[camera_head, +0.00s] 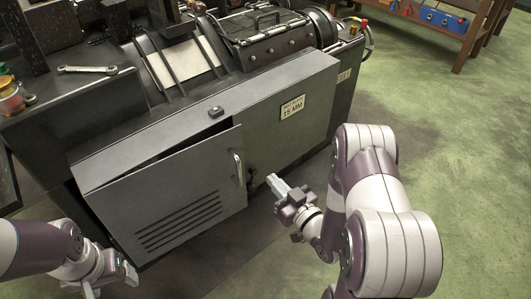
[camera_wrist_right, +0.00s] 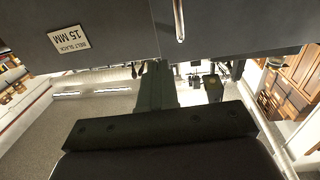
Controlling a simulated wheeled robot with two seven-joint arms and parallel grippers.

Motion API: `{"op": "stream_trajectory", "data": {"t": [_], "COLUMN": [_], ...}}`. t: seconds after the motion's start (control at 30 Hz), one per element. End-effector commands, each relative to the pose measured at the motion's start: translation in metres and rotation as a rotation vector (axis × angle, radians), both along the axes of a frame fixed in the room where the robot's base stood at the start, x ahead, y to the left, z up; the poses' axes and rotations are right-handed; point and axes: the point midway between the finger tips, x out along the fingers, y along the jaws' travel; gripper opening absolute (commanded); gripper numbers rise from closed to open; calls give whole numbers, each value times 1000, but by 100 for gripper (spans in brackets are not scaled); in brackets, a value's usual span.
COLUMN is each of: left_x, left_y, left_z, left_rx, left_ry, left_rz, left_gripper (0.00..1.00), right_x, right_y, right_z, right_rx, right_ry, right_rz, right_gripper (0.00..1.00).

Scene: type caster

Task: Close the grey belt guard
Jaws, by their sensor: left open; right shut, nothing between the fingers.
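The grey belt guard (camera_head: 165,200) is a hinged panel with slotted vents on the front of the machine. It stands slightly ajar, with a dark gap along its top edge, widest toward the handle side. Its upright bar handle (camera_head: 238,168) is near its right edge; the handle also shows in the right wrist view (camera_wrist_right: 179,20). My right gripper (camera_head: 273,181) is shut and empty, just right of the handle and apart from it; its fingers show in the wrist view (camera_wrist_right: 156,85). My left gripper (camera_head: 128,272) is open and empty, low in front of the guard's lower left.
The fixed grey housing (camera_head: 310,95) carries a 15 MM label (camera_head: 292,107). A small dark latch (camera_head: 216,112) sits on its top. A wrench (camera_head: 87,69) lies on the machine at the left. Green floor (camera_head: 450,140) is open at the right.

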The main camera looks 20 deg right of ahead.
Motion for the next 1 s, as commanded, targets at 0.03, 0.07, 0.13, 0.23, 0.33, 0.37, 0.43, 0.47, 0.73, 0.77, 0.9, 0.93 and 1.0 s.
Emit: {"op": "stream_trajectory", "data": {"t": [0.03, 0.07, 0.13, 0.23, 0.33, 0.37, 0.43, 0.47, 0.73, 0.77, 0.9, 0.93, 1.0], "left_x": [0, 0, 0, 0, 0, 0, 0, 0, 0, 0, 0, 0, 0], "left_y": [0, 0, 0, 0, 0, 0, 0, 0, 0, 0, 0, 0, 0], "left_z": [-2, -3, -6, -11, -17, -19, -22, -24, -35, -36, -36, -36, -36], "left_rx": [0, 0, 0, 0, 0, 0, 0, 0, 0, 0, 0, 0, 0], "left_ry": [0, 0, 1, 1, 1, 1, 1, 1, 1, 1, 0, 0, 0], "left_rz": [0, 0, 0, 0, 0, 0, 0, 0, 0, 0, 0, 0, 0], "left_gripper": [73, 73, 73, 73, 73, 73, 73, 73, 73, 73, 73, 73, 73], "right_x": [4, 7, 18, 39, 60, 66, 81, 87, 127, 129, 134, 134, 134], "right_y": [1, 2, 5, 10, 16, 17, 21, 22, 31, 32, 33, 33, 33], "right_z": [-1, -1, -2, -3, -3, -3, -4, -3, -2, -2, -1, -1, -1], "right_rx": [-5, -6, -5, -6, -5, -4, -4, -4, -3, -4, -3, -3, -3], "right_ry": [-2, -2, -3, -5, -4, -3, -3, -4, -2, -2, 0, 0, 0], "right_rz": [3, 2, 3, 3, 2, 2, 1, 1, -2, -2, -3, -3, -4], "right_gripper": [0, 0, 0, 0, 0, 0, 0, 0, 0, 0, 0, 0, 0]}}
